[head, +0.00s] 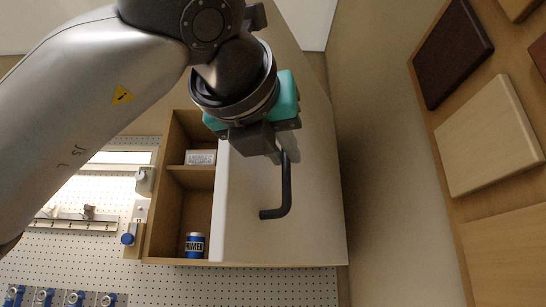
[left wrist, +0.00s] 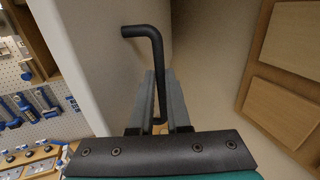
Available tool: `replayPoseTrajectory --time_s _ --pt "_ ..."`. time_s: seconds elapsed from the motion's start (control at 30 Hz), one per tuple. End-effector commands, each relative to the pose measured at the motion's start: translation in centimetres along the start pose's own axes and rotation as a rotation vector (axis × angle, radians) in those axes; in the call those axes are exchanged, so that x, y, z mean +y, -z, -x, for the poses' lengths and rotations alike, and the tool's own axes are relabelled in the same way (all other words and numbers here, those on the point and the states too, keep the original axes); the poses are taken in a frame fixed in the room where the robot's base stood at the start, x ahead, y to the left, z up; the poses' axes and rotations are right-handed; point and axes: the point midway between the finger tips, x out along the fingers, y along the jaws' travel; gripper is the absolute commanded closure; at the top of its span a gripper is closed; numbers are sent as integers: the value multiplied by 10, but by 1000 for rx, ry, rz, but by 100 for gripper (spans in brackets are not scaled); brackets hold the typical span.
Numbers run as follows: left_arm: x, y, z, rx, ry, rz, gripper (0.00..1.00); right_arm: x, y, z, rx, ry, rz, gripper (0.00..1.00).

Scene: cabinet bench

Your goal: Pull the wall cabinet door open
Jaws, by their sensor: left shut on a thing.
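The wall cabinet (head: 158,225) hangs on the wall in the middle of the head view. Its pale door (head: 247,225) stands ajar, with its white free edge to the left and the shelves showing beside it. A dark bar handle (head: 286,195) is on the door's face. My left gripper (head: 279,156) is shut on the upper part of the handle in the head view. In the left wrist view, the handle (left wrist: 148,32) runs down between the two fingers (left wrist: 160,105), and its bent end reaches the door (left wrist: 90,50). My right gripper is not in view.
A blue-and-white primer can (head: 194,245) and a small white box (head: 200,157) sit on the cabinet shelves. A white pegboard (head: 80,255) with tools is at left. Wood sample panels (head: 488,135) hang on the right wall. Plain wall lies between door and panels.

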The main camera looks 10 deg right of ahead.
Motion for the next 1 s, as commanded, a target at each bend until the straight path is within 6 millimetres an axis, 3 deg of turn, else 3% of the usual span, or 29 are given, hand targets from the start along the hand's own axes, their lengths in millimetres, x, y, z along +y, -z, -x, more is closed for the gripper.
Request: replayPoseTrajectory --time_s 0.03,0.07,0.1,0.33,0.67,0.83,1.0 --pt "2 -3 0 -9 -3 4 100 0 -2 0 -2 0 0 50" --pt "2 -3 0 -9 -3 4 84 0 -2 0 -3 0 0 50" --pt "2 -3 0 -9 -2 4 80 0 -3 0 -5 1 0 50" --pt "1 -2 0 -5 -2 3 55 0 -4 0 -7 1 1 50" --pt "1 -1 5 -5 -1 2 55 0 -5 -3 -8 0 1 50" --pt "1 2 28 -8 -1 2 55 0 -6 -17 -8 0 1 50" --pt "1 2 71 -11 -1 2 55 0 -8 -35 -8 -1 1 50"
